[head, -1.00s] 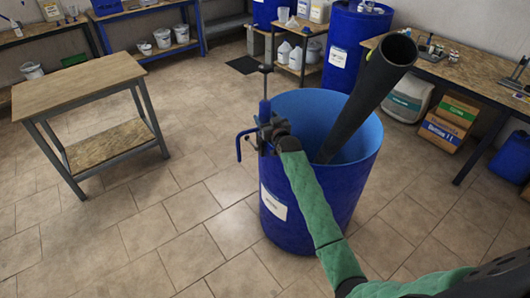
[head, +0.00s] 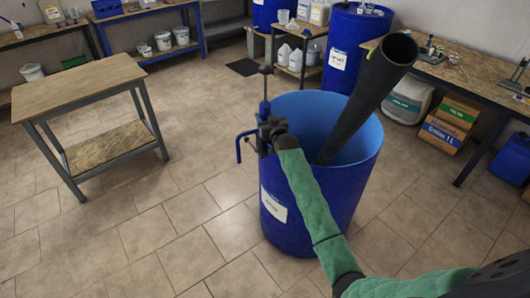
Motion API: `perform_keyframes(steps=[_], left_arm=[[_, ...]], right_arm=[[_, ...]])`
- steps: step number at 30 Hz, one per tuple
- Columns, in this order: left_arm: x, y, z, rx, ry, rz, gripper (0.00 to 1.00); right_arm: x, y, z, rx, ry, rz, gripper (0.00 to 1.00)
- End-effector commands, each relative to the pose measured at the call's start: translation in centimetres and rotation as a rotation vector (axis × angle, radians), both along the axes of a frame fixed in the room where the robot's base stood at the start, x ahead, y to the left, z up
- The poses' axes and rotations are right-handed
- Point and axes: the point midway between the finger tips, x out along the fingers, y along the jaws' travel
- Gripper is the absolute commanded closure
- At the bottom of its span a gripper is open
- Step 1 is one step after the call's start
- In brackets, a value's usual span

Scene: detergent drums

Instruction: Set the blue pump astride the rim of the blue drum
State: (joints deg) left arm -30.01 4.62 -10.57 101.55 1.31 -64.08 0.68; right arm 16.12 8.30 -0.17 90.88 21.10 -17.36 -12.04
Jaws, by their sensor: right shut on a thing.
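The blue drum (head: 318,205) stands open-topped on the tiled floor, with a white label on its side. The blue pump (head: 264,108) is upright at the drum's left rim, its thin rod and grey top above the rim. Its bent blue spout (head: 239,148) hangs outside, left of the drum. My right gripper (head: 270,131), on the green-sleeved arm, is shut on the pump. The gripper hides part of the pump and the rim there, so I cannot tell whether the pump rests on the rim. My left gripper is not in view.
A wide dark tube (head: 371,95) leans out of the drum toward the upper right. A wooden-topped table (head: 80,84) stands at left. A workbench (head: 465,75) and boxes (head: 447,122) are at right. Floor to the drum's left is clear.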

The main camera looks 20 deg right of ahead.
Motion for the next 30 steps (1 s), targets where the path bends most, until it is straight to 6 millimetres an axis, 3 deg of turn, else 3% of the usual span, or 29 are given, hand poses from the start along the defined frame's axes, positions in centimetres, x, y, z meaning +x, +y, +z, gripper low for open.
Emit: perform_keyframes(steps=[30], left_arm=[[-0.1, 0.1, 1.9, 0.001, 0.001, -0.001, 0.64]], right_arm=[[0.0, 0.0, 2.8, -0.001, -0.004, 0.0, 1.0]])
